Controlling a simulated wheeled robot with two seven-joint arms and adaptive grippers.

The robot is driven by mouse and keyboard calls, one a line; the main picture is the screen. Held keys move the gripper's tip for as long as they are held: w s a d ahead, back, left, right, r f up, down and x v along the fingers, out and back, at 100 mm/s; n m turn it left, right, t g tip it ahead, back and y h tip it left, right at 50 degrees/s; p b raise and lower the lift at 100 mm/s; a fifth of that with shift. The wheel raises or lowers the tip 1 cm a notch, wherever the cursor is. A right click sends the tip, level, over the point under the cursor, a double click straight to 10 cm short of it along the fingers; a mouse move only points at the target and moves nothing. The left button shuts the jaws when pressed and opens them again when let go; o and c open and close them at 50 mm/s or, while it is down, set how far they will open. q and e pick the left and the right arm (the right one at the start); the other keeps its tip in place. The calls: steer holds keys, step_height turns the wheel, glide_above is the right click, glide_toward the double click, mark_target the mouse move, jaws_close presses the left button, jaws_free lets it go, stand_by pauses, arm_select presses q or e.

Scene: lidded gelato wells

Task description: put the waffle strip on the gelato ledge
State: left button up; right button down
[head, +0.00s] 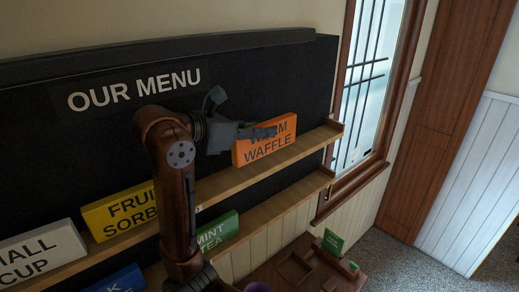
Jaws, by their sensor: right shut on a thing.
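The waffle strip (266,149) is an orange block with the black words "WARM WAFFLE", at the right end of the upper wooden ledge (316,143) of the menu board. It is upright, its lower edge at or just above the ledge; I cannot tell if it touches. My right gripper (264,132) is shut on the waffle strip, its grey fingers at the strip's upper left and covering part of the top word. No ledge in view is labelled gelato. My left gripper is not in view.
A yellow "FRUIT SORBET" strip (118,212) and a white "SMALL CUP" strip (40,255) stand farther left. A green "MINT TEA" strip (217,231) and a blue strip (118,282) are on the lower ledge (283,205). A brown compartmented tray (322,272) is below; a window is at right.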

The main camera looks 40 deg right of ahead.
steer(key=shift+w+d+f, duration=0.1)
steer(key=shift+w+f, duration=0.2)
steer(key=shift+f, duration=0.1)
steer(key=f+b, duration=0.1)
steer(key=w+f+b, duration=0.1)
steer(key=f, duration=0.1)
steer(key=f+b, duration=0.1)
steer(key=f, duration=0.1)
steer(key=shift+w+d, duration=0.25)
steer(key=shift+d, duration=0.1)
steer(key=shift+a+r, duration=0.1)
steer(key=shift+r, duration=0.1)
steer(key=shift+s, duration=0.1)
steer(key=shift+f, duration=0.15)
steer(key=c, duration=1.8)
jaws_free()
steer(key=shift+f, duration=0.1)
steer(key=shift+o, duration=0.2)
